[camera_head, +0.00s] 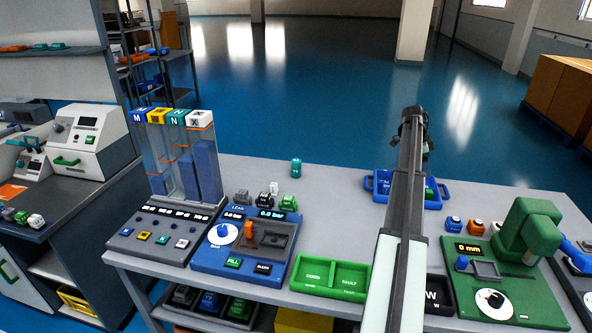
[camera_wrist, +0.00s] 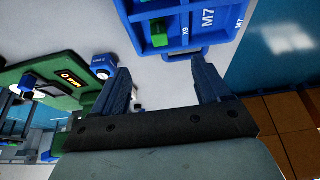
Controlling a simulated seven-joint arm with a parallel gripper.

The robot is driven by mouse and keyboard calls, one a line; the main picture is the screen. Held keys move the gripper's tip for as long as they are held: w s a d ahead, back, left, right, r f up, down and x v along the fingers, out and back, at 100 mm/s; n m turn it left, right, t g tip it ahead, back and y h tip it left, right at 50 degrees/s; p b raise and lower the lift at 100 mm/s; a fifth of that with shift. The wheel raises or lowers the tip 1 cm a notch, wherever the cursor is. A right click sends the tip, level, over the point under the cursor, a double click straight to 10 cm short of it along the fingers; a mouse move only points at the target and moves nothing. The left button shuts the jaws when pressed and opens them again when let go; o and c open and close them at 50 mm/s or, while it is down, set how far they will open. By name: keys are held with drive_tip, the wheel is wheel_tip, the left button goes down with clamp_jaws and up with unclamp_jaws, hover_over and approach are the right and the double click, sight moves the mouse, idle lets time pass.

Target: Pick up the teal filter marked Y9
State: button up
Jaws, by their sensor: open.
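A small teal cylinder (camera_head: 296,167) stands upright near the back edge of the grey table in the head view. Any marking on it is too small to read, so I cannot tell whether it is the filter Y9. My gripper (camera_wrist: 160,85) is open, with nothing between its fingers in the wrist view. In the head view my arm reaches over the table right of the teal cylinder, and its end is well apart from it. The teal cylinder does not show in the wrist view.
A blue crate (camera_wrist: 184,22) marked M7 and X9 is close to my fingers; it is partly behind my arm in the head view (camera_head: 377,190). A green machine (camera_head: 528,232) stands right, a blue test panel (camera_head: 205,255) left.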

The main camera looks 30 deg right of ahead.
drive_tip(key=w+a+r+n+t, duration=0.1)
drive_tip(key=w+a+n, duration=0.1)
drive_tip(key=w+a, duration=1.1)
drive_tip(key=w+a+r+n+t, duration=0.1)
drive_tip(key=w+a+n, duration=0.2)
drive_tip(key=w+a, duration=0.95)
drive_tip(key=m+t+y, duration=0.1)
drive_tip(key=m+y, duration=0.2)
drive_tip(key=m, duration=2.6)
hover_over(296, 166)
drive_tip(key=w, duration=0.2)
drive_tip(key=f, duration=0.8)
drive_tip(key=shift+s+d, duration=0.2)
drive_tip(key=shift+d, duration=0.2)
drive_tip(key=shift+w+d+f, duration=0.1)
drive_tip(key=shift+d+f, duration=0.05)
drive_tip(key=shift+f, duration=1.15)
drive_tip(key=shift+d+f, duration=0.15)
drive_tip(key=shift+f, duration=1.1)
drive_tip(key=c, duration=1.2)
